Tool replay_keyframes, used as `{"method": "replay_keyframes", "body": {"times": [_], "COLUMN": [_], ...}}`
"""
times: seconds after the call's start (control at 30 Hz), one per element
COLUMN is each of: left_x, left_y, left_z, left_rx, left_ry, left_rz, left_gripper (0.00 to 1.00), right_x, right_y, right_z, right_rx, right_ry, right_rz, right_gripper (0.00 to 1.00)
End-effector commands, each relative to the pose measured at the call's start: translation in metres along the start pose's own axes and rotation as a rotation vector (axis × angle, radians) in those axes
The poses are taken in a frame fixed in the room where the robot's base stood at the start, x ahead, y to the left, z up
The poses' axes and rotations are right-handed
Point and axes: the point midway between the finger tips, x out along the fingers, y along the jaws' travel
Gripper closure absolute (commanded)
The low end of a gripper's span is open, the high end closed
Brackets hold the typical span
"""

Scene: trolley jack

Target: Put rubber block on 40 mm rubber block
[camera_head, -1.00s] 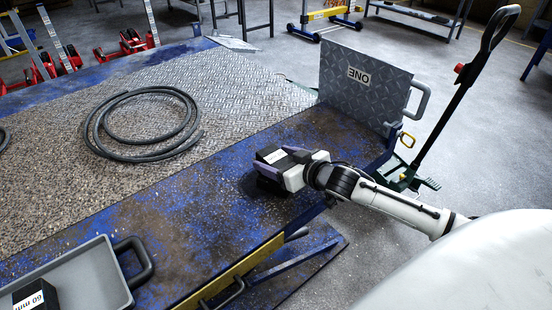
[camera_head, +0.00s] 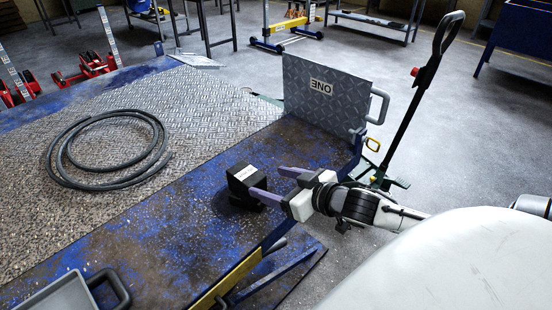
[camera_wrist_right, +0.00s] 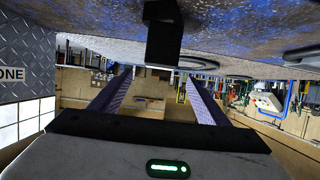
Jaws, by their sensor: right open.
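A black rubber block with a white label (camera_head: 240,174) stands on the blue, worn platform near its right edge. Its dark shape looks like two stacked parts, but I cannot tell surely whether a second block is under it. In the right wrist view the picture is upside down, and the dark block (camera_wrist_right: 164,45) hangs from the top, beyond the fingers. My right gripper (camera_head: 266,182) is open and empty, just right of the block. Its two purple fingers also show spread apart in the right wrist view (camera_wrist_right: 160,77). My left gripper is not in view.
A tread-plate board marked ONE (camera_head: 325,95) stands upright at the platform's right end. A pallet-jack handle (camera_head: 430,80) rises behind it. A coiled hose (camera_head: 66,160) lies on the tread plate. A grey tray (camera_head: 60,296) is cut off at bottom left.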

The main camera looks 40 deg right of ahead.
Motion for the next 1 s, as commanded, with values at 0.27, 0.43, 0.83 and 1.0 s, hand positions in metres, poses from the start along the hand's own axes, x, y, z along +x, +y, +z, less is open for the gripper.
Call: {"method": "replay_keyframes", "body": {"times": [0.27, 0.43, 0.83, 1.0], "left_x": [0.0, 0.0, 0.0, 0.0], "left_y": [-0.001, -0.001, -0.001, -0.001], "left_z": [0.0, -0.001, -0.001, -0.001], "left_rx": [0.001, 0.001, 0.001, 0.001], "left_ry": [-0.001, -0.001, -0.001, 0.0], "left_rz": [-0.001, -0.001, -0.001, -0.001], "left_gripper": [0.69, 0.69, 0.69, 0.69], "right_x": [-0.013, -0.036, -0.07, -0.069], "right_y": [-0.025, -0.101, -0.208, -0.207], "right_z": [0.074, 0.187, 0.263, 0.263], "right_rx": [0.016, 0.015, -0.01, -0.01], "right_ry": [-0.103, -0.274, -0.409, -0.408], "right_rz": [0.003, -0.041, -0.145, -0.145], "right_gripper": [0.31, 0.31, 0.31, 0.31]}}
